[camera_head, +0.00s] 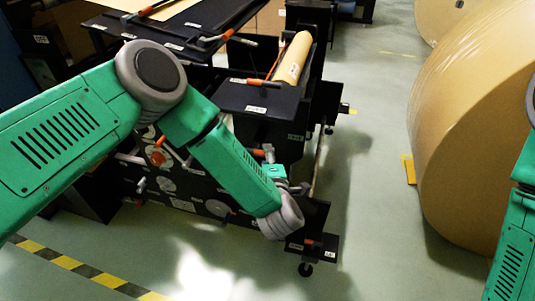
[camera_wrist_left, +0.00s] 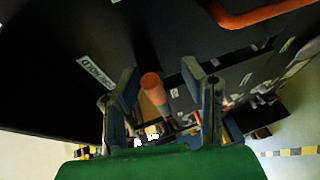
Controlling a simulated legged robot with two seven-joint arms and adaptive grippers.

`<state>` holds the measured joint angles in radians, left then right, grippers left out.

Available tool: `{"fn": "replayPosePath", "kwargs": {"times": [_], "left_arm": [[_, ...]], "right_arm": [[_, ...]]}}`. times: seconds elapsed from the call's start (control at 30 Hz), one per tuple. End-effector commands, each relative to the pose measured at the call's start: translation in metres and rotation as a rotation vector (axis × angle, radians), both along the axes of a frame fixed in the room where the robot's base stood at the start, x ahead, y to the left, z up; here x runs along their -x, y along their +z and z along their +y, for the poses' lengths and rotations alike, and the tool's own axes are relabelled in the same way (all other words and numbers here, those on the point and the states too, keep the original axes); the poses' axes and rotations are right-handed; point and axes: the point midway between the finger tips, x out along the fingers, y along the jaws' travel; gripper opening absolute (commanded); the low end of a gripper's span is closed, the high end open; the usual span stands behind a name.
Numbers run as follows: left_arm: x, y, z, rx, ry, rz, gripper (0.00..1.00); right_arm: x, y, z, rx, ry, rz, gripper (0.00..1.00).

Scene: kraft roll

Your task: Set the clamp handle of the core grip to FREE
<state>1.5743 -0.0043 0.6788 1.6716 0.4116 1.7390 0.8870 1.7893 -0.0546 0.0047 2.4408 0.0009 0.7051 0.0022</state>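My left arm reaches down to the black machine in the head view. Its gripper (camera_head: 271,160) is partly hidden by my wrist, beside the machine's near side. In the left wrist view the two fingers (camera_wrist_left: 160,72) are spread apart. An orange-tipped handle (camera_wrist_left: 153,88) stands between them, with no clear contact on either side. This looks like the orange handle (camera_head: 259,152) beside the gripper in the head view; I cannot tell for sure that it is the core grip's clamp handle. A white label (camera_wrist_left: 95,72) is on the dark panel beside it. The handle's setting is not readable. My right gripper is out of view.
Another orange handle (camera_head: 237,80) lies on the black box top, near a kraft roll (camera_head: 293,58). An orange bar (camera_wrist_left: 262,13) crosses the wrist view's top right. Large brown rolls (camera_head: 470,150) stand at the right.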

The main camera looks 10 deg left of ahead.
Motion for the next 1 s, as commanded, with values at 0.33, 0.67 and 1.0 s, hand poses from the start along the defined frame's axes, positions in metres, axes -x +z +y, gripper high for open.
{"fn": "replayPosePath", "kwargs": {"times": [0.33, 0.67, 1.0], "left_arm": [[0.001, 0.005, -0.001, 0.001, 0.002, -0.01, 0.37], [0.058, 0.015, -0.024, 0.002, -0.001, -0.007, 0.37], [0.103, 0.023, -0.042, 0.0, -0.001, -0.007, 0.37]], "right_arm": [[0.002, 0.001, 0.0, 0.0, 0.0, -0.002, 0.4], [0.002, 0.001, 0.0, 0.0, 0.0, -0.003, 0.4], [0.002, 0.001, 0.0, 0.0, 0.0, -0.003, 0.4]]}}
